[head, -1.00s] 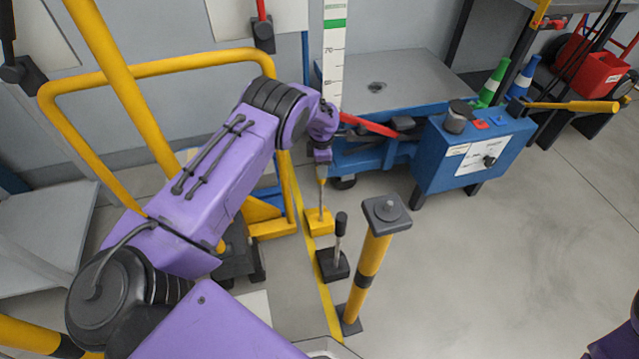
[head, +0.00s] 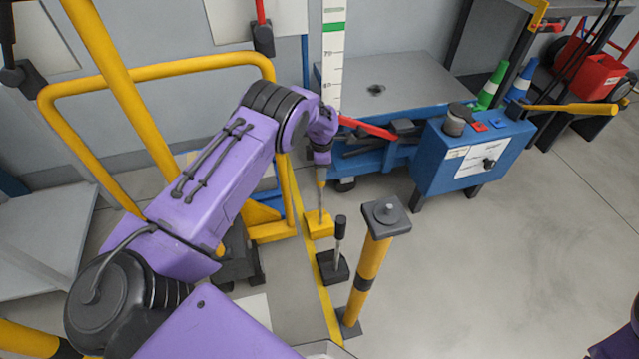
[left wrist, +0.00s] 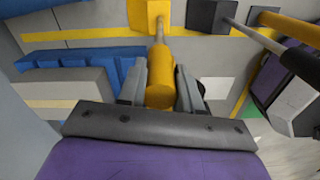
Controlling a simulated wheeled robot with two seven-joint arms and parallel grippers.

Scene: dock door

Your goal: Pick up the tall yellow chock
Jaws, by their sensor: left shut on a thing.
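The tall yellow chock (head: 319,224) has a yellow block at its foot, a thin grey rod and a yellow grip on top. It stands upright by the yellow floor line. My left gripper (head: 321,166) is above it, shut on the yellow grip. In the left wrist view the yellow grip (left wrist: 160,88) lies between the two grey fingers, with the rod and block beyond. I cannot tell whether the block is clear of the floor. My right gripper is out of view.
A black chock (head: 332,267) with a black grip stands close by, also in the left wrist view (left wrist: 212,15). A yellow-black post (head: 368,265) is just right of it. A blue lift table (head: 465,160) is behind. Yellow rails (head: 160,68) stand left. Open floor lies right.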

